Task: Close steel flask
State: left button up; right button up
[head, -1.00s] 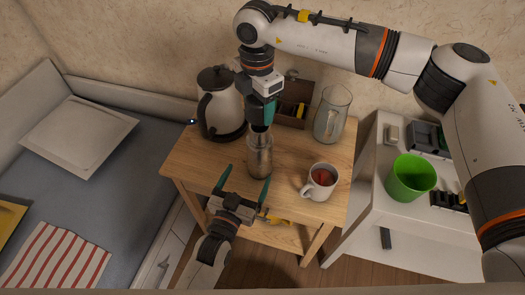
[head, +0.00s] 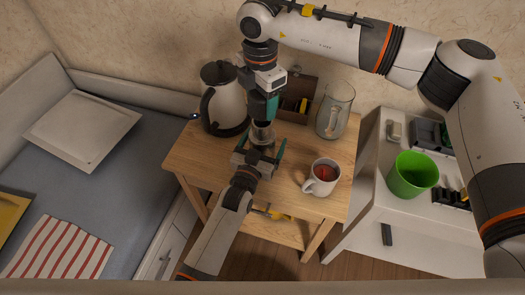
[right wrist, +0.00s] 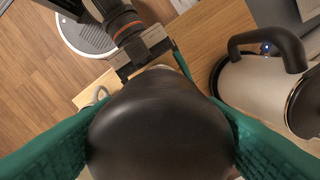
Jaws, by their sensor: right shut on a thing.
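The steel flask (head: 262,136) stands upright on the wooden table, its lower part hidden behind my left gripper. My right gripper (head: 264,108) points down from above, shut on the dark flask lid, just over the flask's top. In the right wrist view the lid (right wrist: 160,130) fills the middle between the teal fingers and hides the flask's mouth, so I cannot tell whether lid and flask touch. My left gripper (head: 261,152) reaches in from the front, its teal fingers apart on either side of the flask. It also shows in the right wrist view (right wrist: 150,60).
A kettle (head: 224,102) stands left of the flask, a glass pitcher (head: 334,110) to the right. A mug (head: 322,177) is at the right front. A wooden box (head: 298,97) is behind. A green cup (head: 411,175) stands on the white side table.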

aim_at(261, 122)
pick_arm(q)
jog(key=shift+w+d, duration=0.1)
jog(key=shift+w, duration=0.15)
jog(key=c, duration=1.5)
pick_arm(e)
jog(key=shift+f, duration=2.5)
jog(key=shift+f, duration=0.1)
jog(key=shift+f, duration=0.8)
jog(key=shift+f, duration=0.55)
